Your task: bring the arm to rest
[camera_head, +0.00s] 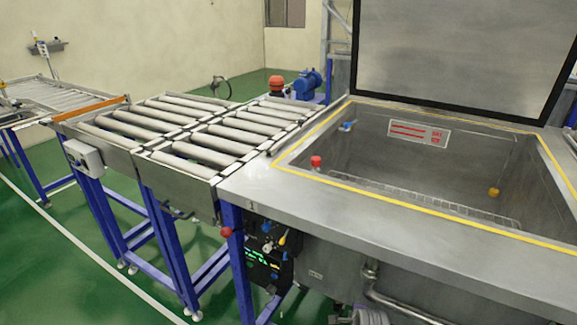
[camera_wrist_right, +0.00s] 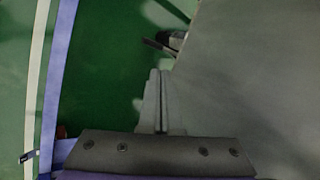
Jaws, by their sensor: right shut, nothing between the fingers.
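My right gripper (camera_wrist_right: 158,76) shows in the right wrist view, with its two thin grey fingers pressed together and nothing between them. It is over the green floor (camera_wrist_right: 115,65), beside a plain grey surface (camera_wrist_right: 255,80) that fills the right of that view. I cannot make out the right gripper clearly in the head view. My left gripper is in neither view. In the head view, a steel tank (camera_head: 245,190) stands at the right with its large lid (camera_head: 455,55) raised upright behind the opening.
A roller conveyor (camera_head: 185,155) on blue legs adjoins the tank's left side. A control panel (camera_head: 265,262) with a red knob (camera_head: 226,232) and a pipe (camera_head: 400,308) are on the tank's front. A blue post (camera_wrist_right: 58,75) runs left of my gripper. Green floor lies open at lower left.

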